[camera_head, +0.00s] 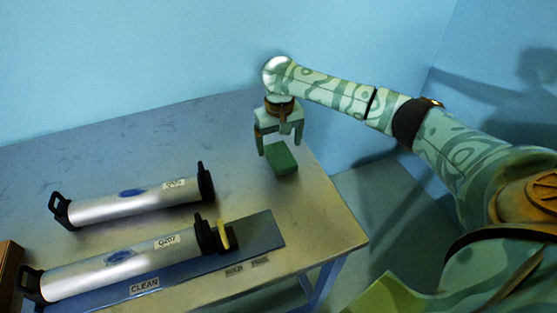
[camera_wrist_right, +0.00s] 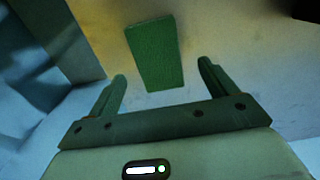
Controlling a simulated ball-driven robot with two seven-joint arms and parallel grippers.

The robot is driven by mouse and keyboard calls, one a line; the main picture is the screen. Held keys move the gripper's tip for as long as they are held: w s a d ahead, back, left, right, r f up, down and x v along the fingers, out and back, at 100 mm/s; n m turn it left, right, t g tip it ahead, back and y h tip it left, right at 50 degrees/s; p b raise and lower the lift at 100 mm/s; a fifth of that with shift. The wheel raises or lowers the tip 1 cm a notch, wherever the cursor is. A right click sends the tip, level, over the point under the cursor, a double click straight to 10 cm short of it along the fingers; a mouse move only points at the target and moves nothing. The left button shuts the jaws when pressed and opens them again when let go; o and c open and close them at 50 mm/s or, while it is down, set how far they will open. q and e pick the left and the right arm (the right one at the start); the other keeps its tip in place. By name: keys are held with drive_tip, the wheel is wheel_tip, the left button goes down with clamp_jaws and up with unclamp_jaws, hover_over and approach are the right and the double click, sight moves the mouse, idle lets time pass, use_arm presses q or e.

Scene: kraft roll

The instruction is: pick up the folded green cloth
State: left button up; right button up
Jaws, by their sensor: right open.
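The folded green cloth (camera_head: 282,160) is a small flat block lying on the metal table near its right edge. My right gripper (camera_head: 280,146) is above it, pointing down, with its fingers apart and nothing between them that I can see held. In the right wrist view the cloth (camera_wrist_right: 155,54) lies just beyond the open fingertips (camera_wrist_right: 163,70), with its lower end between them. The gap in height between fingers and cloth is hard to tell. My left gripper is not in view.
Two silver cylinders with black end handles lie on the table (camera_head: 325,222), one at the back (camera_head: 140,200) and one in front (camera_head: 120,267). The front one lies on a blue mat (camera_head: 262,232), with a yellow piece (camera_head: 223,233) at its end. A brown box edge (camera_head: 9,272) shows at left.

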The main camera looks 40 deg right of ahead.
sight(280, 154)
drive_tip(key=f+b, duration=0.1)
drive_tip(key=f, duration=0.1)
drive_tip(key=f+b, duration=0.1)
drive_tip(key=f, duration=0.1)
drive_tip(key=shift+d+f+b, duration=0.2)
drive_tip(key=shift+f+b, duration=0.1)
drive_tip(key=shift+f, duration=0.05)
drive_tip(key=shift+r, duration=0.3)
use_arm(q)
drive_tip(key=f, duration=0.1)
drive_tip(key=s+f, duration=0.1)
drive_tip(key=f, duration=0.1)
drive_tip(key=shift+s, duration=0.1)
use_arm(e)
drive_tip(key=c, duration=1.1)
